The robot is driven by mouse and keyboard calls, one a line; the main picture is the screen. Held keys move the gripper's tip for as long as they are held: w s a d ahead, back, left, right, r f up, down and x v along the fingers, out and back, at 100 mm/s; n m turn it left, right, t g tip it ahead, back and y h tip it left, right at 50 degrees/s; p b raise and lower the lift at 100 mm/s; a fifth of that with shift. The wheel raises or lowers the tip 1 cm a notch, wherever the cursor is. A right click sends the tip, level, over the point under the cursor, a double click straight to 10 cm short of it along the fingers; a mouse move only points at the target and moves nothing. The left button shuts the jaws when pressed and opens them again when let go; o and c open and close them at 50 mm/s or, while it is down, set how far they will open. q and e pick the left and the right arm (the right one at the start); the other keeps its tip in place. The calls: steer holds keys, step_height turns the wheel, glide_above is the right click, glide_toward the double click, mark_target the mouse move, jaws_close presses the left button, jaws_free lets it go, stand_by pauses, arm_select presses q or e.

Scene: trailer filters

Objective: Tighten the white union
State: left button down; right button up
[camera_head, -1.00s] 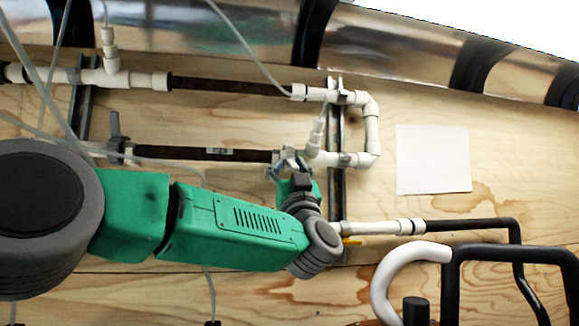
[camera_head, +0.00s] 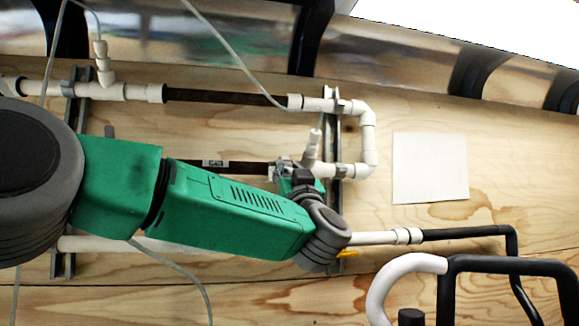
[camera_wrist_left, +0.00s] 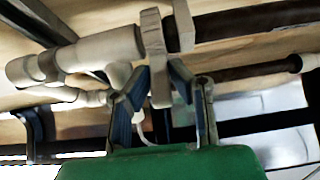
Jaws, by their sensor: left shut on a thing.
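The white union (camera_wrist_left: 157,57) is a pale ring with a protruding tab on the middle pipe run, between white fittings and a dark pipe. My left gripper (camera_wrist_left: 160,78) has its two blue-grey fingers on either side of the tab, shut on it. In the head view the left gripper (camera_head: 287,170) is at the right end of the middle dark pipe (camera_head: 245,167), beside a white tee (camera_head: 318,169). My green forearm and grey wrist hide part of the union there. My right gripper is not in view.
The upper pipe run (camera_head: 225,97) lies above the gripper and joins the middle run through white elbows (camera_head: 368,140). A metal strut (camera_head: 336,140) stands just right of the gripper. A lower pipe (camera_head: 375,238) with a yellow handle (camera_head: 347,253) runs below. A blank sheet (camera_head: 429,167) is right.

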arm_select(q)
step_height(320, 180, up, 2)
steer(key=g+h+p, duration=0.1)
steer(key=g+p, duration=0.1)
steer(key=p, duration=0.3)
steer(key=shift+s+g, duration=0.1)
steer(key=shift+g, duration=0.3)
steer(key=shift+r+g+p, duration=0.1)
steer(key=shift+g+p, duration=0.7)
steer(key=shift+p, duration=0.35)
steer(key=c, duration=1.5)
jaws_free()
steer(key=shift+w+d, duration=0.1)
steer(key=shift+w, duration=0.2)
steer(key=shift+s+d, duration=0.15)
steer(key=shift+s, duration=0.25)
steer(key=v, duration=1.1)
